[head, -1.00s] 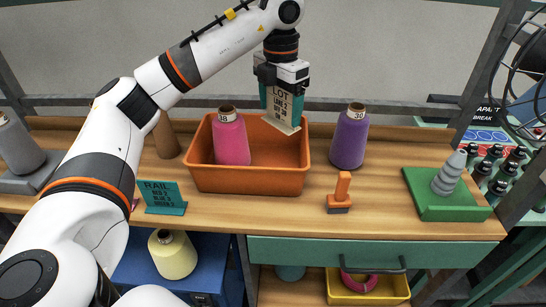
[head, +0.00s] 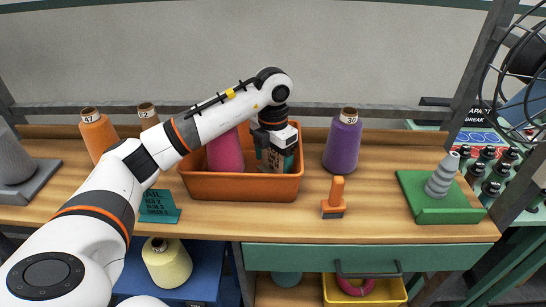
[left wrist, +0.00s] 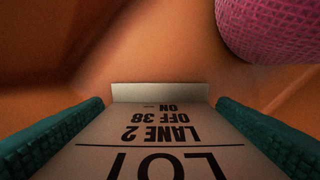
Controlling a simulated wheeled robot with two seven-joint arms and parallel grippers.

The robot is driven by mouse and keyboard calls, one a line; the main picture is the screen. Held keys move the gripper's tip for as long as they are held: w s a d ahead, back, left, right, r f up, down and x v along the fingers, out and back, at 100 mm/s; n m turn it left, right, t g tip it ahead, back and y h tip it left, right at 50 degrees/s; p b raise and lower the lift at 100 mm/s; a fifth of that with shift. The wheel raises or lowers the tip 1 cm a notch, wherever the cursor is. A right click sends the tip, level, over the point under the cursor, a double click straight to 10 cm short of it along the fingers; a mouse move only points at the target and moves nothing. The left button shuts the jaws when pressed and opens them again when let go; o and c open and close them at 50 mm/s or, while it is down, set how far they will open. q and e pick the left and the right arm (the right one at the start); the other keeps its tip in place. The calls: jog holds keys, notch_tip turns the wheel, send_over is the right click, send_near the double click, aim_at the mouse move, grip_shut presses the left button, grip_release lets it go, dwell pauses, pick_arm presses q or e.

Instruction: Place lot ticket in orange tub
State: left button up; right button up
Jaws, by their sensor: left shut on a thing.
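The orange tub (head: 240,188) stands on the wooden bench and holds a pink thread cone (head: 226,152), which also shows in the left wrist view (left wrist: 270,25). My left gripper (head: 277,160) reaches down inside the tub, right of the pink cone. It is shut on the lot ticket (left wrist: 160,130), a pale card with black print, held between the teal fingers in the left wrist view. The ticket's pale foot lies close to the tub's orange floor; I cannot tell whether it touches. In the head view the arm and gripper mostly hide the ticket. My right gripper is not in view.
A purple cone (head: 343,143) stands right of the tub, with an orange-handled tool (head: 335,198) in front. A teal rail sign (head: 158,206) stands left. A green block with a grey stepped cone (head: 440,200) is at right. Bench between them is clear.

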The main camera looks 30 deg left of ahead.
pick_arm(q)
jog(key=shift+f, duration=0.1)
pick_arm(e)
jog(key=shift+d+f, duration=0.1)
pick_arm(q)
jog(key=o, duration=0.7)
jog(key=shift+c, duration=0.2)
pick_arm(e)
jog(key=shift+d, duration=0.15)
pick_arm(q)
notch_tip(320, 180, up, 5)
jog(key=shift+w+r+b, duration=0.1)
jog(key=shift+r+b, duration=0.1)
jog(key=shift+b, duration=0.55)
notch_tip(320, 180, up, 7)
jog(key=p, duration=0.1)
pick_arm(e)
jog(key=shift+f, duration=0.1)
pick_arm(q)
jog(key=shift+f, duration=0.1)
